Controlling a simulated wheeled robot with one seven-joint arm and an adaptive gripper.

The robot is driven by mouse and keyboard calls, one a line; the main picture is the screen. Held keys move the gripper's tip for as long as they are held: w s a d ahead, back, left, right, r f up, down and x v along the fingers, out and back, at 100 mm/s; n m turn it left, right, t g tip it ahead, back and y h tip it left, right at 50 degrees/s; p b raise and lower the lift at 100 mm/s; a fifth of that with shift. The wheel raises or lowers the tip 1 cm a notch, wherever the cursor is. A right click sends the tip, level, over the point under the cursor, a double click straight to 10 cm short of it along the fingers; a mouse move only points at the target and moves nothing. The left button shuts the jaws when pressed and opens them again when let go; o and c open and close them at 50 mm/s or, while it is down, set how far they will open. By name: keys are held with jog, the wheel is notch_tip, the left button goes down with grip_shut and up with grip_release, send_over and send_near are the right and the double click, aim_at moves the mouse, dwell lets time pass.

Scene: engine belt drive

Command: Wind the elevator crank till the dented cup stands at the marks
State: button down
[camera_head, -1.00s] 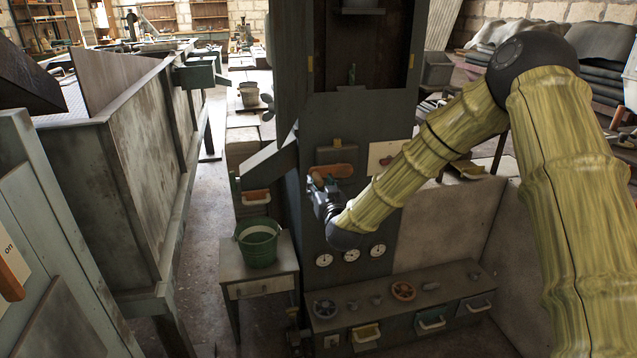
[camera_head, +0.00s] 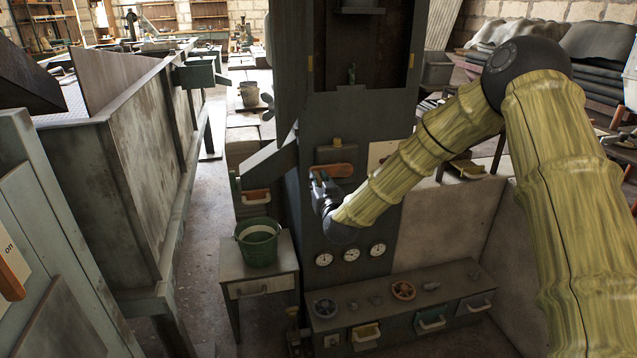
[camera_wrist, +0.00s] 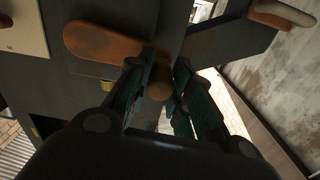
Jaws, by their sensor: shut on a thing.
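The elevator cabinet (camera_head: 345,130) stands upright in the middle of the head view, with a dark open shaft. A grey cup-like thing (camera_head: 360,4) sits in the shaft at the top edge of the picture; I cannot tell whether it is dented.
A green bucket (camera_head: 258,246) stands on a small table at left. Dial gauges (camera_head: 351,255) sit below the crank, above a bench (camera_head: 400,300) with wheels and drawers. A chute (camera_head: 267,163) juts out left of the crank. The aisle (camera_head: 205,230) further left is clear.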

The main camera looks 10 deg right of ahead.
jog(key=shift+r, duration=0.1)
jog(key=shift+d+r+m, duration=0.2)
jog(key=shift+r+m, duration=0.6)
jog(key=shift+m, duration=0.5)
jog(key=r+m, duration=0.1)
jog(key=m, duration=0.1)
jog(key=shift+d+r+m+b, duration=0.3)
jog(key=shift+d+r+b, duration=0.05)
jog(key=shift+d+r, duration=0.05)
jog(key=d+r+m+b, duration=0.4)
jog(key=d+m, duration=0.3)
jog(key=m, duration=0.5)
jog(key=shift+w+d+b, duration=0.15)
jog(key=shift+d+b, duration=0.05)
jog(key=shift+b, duration=0.35)
jog(key=shift+r, duration=0.15)
